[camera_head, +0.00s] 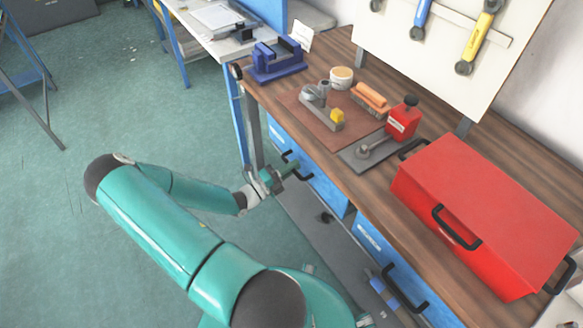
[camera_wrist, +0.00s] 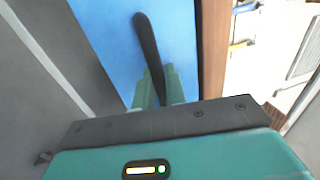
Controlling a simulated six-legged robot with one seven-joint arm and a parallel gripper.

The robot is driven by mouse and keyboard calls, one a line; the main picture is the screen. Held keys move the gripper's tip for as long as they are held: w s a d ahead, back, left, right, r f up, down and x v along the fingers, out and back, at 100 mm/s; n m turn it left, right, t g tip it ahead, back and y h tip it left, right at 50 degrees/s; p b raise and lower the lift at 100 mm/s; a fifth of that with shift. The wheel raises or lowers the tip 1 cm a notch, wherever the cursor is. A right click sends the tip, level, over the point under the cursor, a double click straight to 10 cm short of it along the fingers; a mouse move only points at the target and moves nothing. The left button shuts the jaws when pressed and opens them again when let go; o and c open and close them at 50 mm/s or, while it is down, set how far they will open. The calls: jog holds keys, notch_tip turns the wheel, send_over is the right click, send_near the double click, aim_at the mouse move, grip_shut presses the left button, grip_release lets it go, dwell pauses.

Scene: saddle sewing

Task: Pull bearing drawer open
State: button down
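A blue drawer (camera_head: 318,186) under the workbench's left part has a small white label, too small to read, and a black bar handle (camera_head: 303,172). The drawer front looks flush with the bench. My gripper (camera_head: 288,170) is at this handle, reaching in from the left. In the wrist view the black handle (camera_wrist: 147,42) crosses the blue drawer front (camera_wrist: 105,35) and runs down between my two green fingertips (camera_wrist: 160,88). The fingers are close together with the handle filling the gap; the contact itself is partly hidden.
A second blue drawer (camera_head: 372,243) with a black handle (camera_head: 405,292) is at lower right. The wooden bench top (camera_head: 375,200) carries a red toolbox (camera_head: 480,215), a red bottle (camera_head: 403,118) and a blue vise (camera_head: 277,62). Green floor (camera_head: 110,110) to the left is open.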

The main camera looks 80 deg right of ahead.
jog(key=r+v, duration=0.2)
jog(key=v, duration=0.9)
jog(key=r+v, duration=0.2)
jog(key=v, duration=0.9)
jog(key=shift+w+a, duration=0.3)
jog(key=shift+w, duration=0.15)
jog(key=c, duration=1.6)
grip_release()
jog(key=shift+o, duration=0.2)
jog(key=v, duration=1.3)
jog(key=shift+w+a, duration=0.2)
jog(key=shift+a, duration=0.05)
jog(key=shift+w+a+f, duration=0.1)
